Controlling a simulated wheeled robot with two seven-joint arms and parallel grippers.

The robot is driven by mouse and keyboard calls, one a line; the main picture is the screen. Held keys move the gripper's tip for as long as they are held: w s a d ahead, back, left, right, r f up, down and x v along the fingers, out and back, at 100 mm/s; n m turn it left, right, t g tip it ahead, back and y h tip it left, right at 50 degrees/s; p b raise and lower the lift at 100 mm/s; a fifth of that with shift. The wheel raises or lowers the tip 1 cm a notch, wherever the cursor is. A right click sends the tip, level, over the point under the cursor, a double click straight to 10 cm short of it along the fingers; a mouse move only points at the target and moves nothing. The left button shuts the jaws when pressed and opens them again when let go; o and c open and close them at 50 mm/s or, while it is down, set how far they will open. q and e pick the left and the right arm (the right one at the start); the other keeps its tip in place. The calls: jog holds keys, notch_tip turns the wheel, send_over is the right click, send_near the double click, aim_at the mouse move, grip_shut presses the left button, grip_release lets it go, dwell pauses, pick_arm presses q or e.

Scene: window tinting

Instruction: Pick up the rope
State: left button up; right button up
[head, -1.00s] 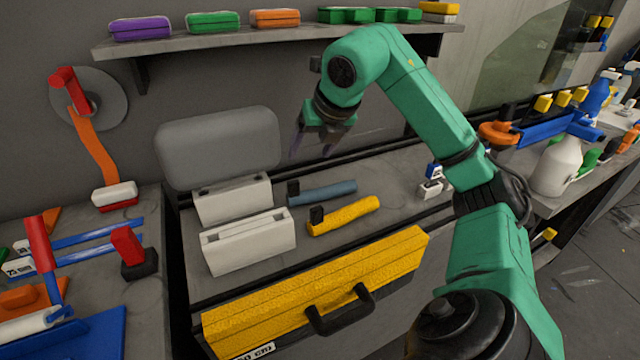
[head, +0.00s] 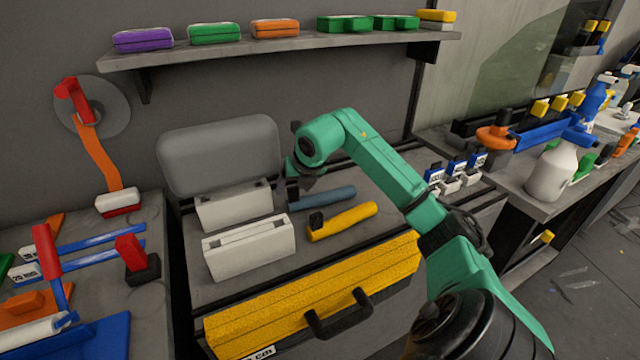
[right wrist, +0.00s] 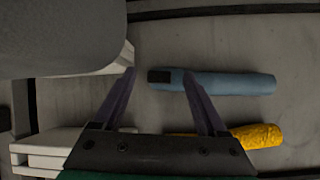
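Nothing in view is plainly a rope. A blue roll (head: 330,197) with a dark block at one end lies on the grey worktop. A yellow roll (head: 345,222) with a black block lies just in front of it. My right gripper (head: 297,190) is low over the left end of the blue roll. In the right wrist view my right gripper (right wrist: 160,82) is open, with its two fingers apart. The blue roll (right wrist: 235,83) shows beyond and between the fingertips, its dark end near the right one. The yellow roll (right wrist: 258,136) is partly behind the right finger. My left gripper is not in view.
Two white boxes (head: 250,247) stand left of the rolls. A grey rounded panel (head: 220,152) stands behind them. A yellow case (head: 310,290) with a black handle is in front. A shelf (head: 300,48) with coloured blocks runs above. Bare worktop lies right of the rolls.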

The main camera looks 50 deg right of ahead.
jog(key=shift+r, duration=0.1)
grip_shut()
jog(key=shift+s, duration=0.1)
dwell(1.1)
